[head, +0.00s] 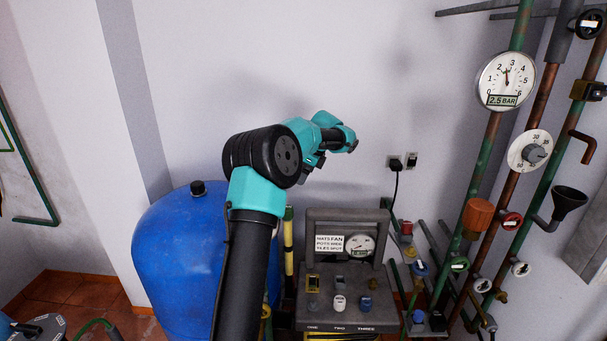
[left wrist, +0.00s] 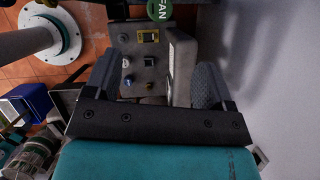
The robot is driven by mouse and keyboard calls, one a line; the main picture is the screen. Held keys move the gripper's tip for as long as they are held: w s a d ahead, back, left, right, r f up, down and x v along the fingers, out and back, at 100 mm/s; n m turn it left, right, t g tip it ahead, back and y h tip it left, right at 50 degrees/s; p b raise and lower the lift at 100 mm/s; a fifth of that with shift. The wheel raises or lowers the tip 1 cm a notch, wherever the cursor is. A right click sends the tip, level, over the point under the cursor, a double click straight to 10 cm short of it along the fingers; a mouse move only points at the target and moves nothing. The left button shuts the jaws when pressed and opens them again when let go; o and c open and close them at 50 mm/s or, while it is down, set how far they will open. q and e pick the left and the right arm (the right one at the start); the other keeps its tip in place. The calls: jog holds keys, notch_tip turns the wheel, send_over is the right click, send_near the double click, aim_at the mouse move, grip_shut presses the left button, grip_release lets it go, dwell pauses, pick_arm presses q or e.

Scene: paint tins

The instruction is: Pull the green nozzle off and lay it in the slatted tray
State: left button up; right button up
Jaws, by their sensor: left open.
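My left gripper (head: 350,142) is raised in front of the wall, above and behind the grey panel box. In the left wrist view its two grey fingers (left wrist: 155,85) stand wide apart, with no object held between them. The panel face shows beyond and between the fingers. I cannot pick out a green nozzle or a slatted tray for certain in either view. My left arm hides part of the middle of the head view. My right gripper does not show.
The grey panel box (head: 322,271) carries several knobs and a gauge. A big blue tank (head: 172,250) stands to its left. Pipes with a round pressure gauge (head: 505,81) and valves run up the right side. The wall above the box is clear apart from a power socket (head: 394,162).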

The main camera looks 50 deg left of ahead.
pick_arm(q)
jog(key=shift+f, duration=0.15)
jog(key=x, duration=1.7)
jog(key=shift+d+f, duration=0.1)
jog(key=shift+f, duration=0.05)
jog(key=shift+c, duration=0.2)
jog(key=c, duration=1.1)
